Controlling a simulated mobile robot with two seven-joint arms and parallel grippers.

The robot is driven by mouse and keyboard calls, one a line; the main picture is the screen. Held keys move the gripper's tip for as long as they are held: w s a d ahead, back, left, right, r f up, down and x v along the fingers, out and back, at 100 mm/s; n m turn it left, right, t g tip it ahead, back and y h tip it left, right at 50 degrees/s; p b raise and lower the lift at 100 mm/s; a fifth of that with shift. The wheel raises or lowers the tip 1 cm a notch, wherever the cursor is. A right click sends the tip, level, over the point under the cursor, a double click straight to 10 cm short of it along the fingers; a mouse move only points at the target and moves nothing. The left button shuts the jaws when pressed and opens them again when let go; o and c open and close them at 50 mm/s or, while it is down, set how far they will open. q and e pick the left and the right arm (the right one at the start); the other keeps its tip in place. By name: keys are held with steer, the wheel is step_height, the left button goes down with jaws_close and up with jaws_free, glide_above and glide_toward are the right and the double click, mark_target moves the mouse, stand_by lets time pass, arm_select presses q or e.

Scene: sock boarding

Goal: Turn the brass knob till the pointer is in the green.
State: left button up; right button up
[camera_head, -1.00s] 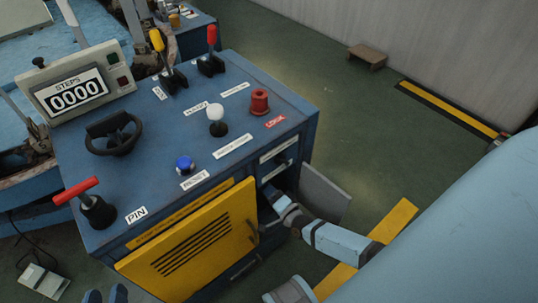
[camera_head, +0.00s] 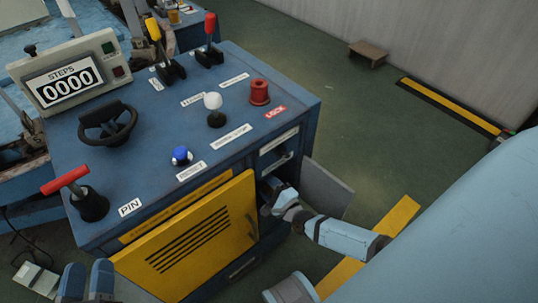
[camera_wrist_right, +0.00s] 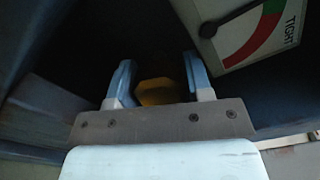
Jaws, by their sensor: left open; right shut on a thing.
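The brass knob (camera_wrist_right: 156,92) shows dull yellow between the two blue fingers of my right gripper (camera_wrist_right: 160,84) in the right wrist view, and the gripper is shut on it. The gauge (camera_wrist_right: 250,50) has a white face with a red band, a green patch (camera_wrist_right: 272,7) and the word TIGHT. Its dark pointer (camera_wrist_right: 234,16) slants up and right near the green's edge; I cannot tell exactly where its tip lies. In the head view my right gripper reaches into the cabinet opening, so the knob is hidden there. My left gripper (camera_head: 88,281) is open and empty at the lower left.
The blue cabinet (camera_head: 150,125) carries levers, a black handwheel (camera_head: 108,122), a red T-handle (camera_head: 66,181), a blue button (camera_head: 181,156) and a STEPS counter (camera_head: 68,85) reading 0000. A yellow panel (camera_head: 195,240) and a grey door (camera_head: 327,188) flank my right arm.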

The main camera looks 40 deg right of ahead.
arm_select(q)
steer(key=shift+r, duration=0.35)
arm_select(e)
steer(key=shift+m, duration=0.3)
steer(key=o, duration=0.9)
arm_select(q)
steer(key=shift+f, duration=0.3)
arm_select(e)
steer(key=shift+s, duration=0.35)
arm_select(q)
steer(key=f, duration=0.1)
steer(key=a+f+g+y+p, duration=0.1)
steer(key=f, duration=0.1)
steer(key=f+g+y+p, duration=0.1)
steer(key=shift+s+a+f, duration=0.1)
steer(key=shift+a+f, duration=0.15)
steer(key=shift+a, duration=0.1)
arm_select(e)
steer(key=s, duration=0.8)
steer(key=s+d, duration=0.1)
steer(key=s, duration=0.4)
arm_select(q)
steer(key=shift+d+r, duration=0.1)
steer(key=shift+r, duration=0.1)
